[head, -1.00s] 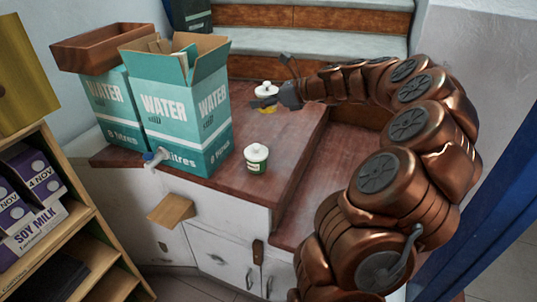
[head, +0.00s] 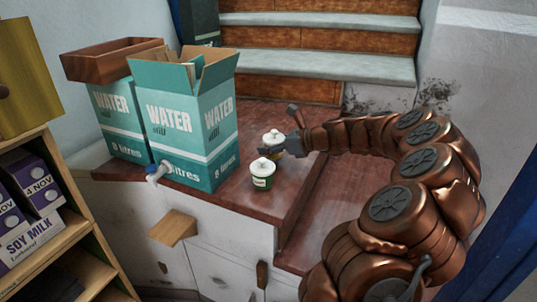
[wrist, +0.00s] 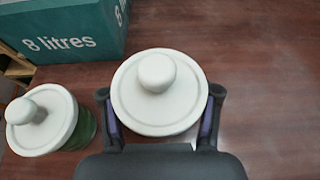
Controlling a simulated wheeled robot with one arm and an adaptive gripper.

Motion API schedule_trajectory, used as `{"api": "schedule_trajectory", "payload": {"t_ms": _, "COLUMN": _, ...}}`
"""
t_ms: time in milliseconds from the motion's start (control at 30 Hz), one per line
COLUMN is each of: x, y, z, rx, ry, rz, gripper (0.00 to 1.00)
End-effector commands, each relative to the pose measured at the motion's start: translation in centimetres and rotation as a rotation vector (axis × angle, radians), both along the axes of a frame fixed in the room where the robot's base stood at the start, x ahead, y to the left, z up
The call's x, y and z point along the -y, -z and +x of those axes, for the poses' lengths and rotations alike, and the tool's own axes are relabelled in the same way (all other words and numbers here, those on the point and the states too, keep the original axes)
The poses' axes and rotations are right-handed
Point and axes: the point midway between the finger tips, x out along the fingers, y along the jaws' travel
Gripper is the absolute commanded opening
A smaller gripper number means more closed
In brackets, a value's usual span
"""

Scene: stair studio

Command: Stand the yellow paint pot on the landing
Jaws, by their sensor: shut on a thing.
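The yellow paint pot (head: 277,150) has a white knobbed lid, and only a little of its yellow side shows in the head view. My gripper (head: 285,149) is shut on it from the right. In the wrist view, its round lid (wrist: 160,100) sits between the two fingers, and its body is hidden below. The pot is over the dark red wooden landing (head: 225,197), below the upper steps. I cannot tell whether its base touches the wood. A green pot (head: 262,179) with a similar lid stands just in front of it, and left of my gripper in the wrist view.
Two teal water boxes (head: 188,125) stand left of the pots, one with a tap, the other topped by a brown tray (head: 108,58). Steps (head: 310,64) rise behind. A lower wooden level (head: 335,215) lies right. Shelves with soy milk cartons (head: 25,195) stand left.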

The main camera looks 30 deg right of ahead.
Motion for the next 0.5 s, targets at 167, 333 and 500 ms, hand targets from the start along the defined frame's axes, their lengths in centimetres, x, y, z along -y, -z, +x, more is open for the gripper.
{"api": "schedule_trajectory", "payload": {"t_ms": 167, "x": 0.0, "y": 2.2, "z": 0.0, "rx": 0.000, "ry": 0.000, "rz": 0.000, "gripper": 0.12}}
{"api": "schedule_trajectory", "payload": {"t_ms": 333, "x": 0.0, "y": 2.2, "z": 0.0, "rx": 0.000, "ry": 0.000, "rz": -0.001, "gripper": 0.12}}
{"api": "schedule_trajectory", "payload": {"t_ms": 500, "x": 0.0, "y": 2.4, "z": 0.0, "rx": 0.000, "ry": -0.001, "rz": 0.000, "gripper": 0.12}}
